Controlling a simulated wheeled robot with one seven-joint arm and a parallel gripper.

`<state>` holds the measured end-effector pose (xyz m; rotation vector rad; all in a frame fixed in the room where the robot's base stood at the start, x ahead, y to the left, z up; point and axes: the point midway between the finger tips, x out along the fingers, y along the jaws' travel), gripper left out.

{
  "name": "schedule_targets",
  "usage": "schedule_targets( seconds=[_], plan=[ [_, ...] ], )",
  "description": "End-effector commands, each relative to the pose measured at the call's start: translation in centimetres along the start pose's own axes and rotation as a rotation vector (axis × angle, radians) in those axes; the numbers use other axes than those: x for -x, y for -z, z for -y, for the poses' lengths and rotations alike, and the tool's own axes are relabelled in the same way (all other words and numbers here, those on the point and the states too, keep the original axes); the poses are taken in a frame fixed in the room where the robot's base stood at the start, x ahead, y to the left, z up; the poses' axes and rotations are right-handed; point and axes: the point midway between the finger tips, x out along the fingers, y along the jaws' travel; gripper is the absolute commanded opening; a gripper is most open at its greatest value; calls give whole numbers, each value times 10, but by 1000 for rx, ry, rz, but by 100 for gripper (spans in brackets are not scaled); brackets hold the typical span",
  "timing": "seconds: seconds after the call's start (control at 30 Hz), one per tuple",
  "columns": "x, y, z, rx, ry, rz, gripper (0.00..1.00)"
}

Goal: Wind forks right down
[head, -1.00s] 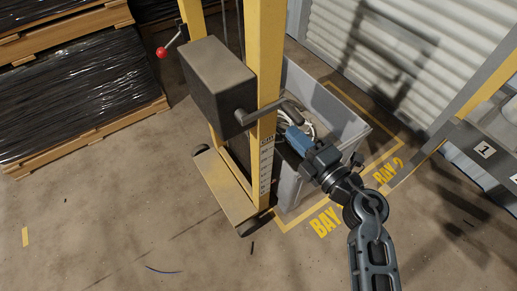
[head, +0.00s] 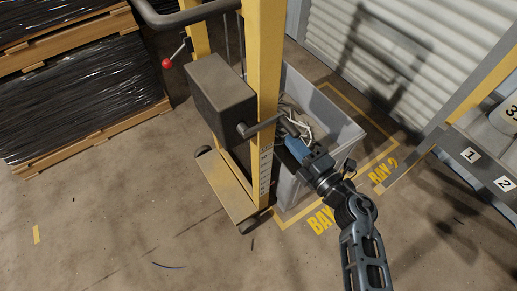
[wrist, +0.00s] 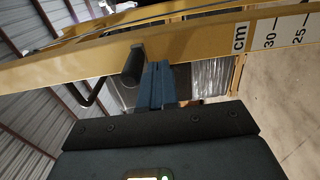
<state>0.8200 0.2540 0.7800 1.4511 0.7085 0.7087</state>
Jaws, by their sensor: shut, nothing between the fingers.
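A hand stacker with a yellow mast (head: 263,75) carries a dark winch box (head: 222,88) on its near side. A cm scale (head: 265,172) runs down the mast. The forks are not clearly visible.
A grey bin (head: 345,147) with cable scrap stands behind the mast, in a yellow-marked bay. Wrapped pallets (head: 75,95) are at left. A numbered bench (head: 470,155) is at right. The floor in front is mostly clear.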

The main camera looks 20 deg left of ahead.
Motion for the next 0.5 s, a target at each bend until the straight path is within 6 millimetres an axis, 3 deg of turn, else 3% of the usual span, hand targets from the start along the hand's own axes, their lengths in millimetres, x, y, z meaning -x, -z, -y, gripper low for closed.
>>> schedule_targets(
  seconds=[0.5],
  plan=[
    [0,-2,-68,0,-5,3,0]
  ],
)
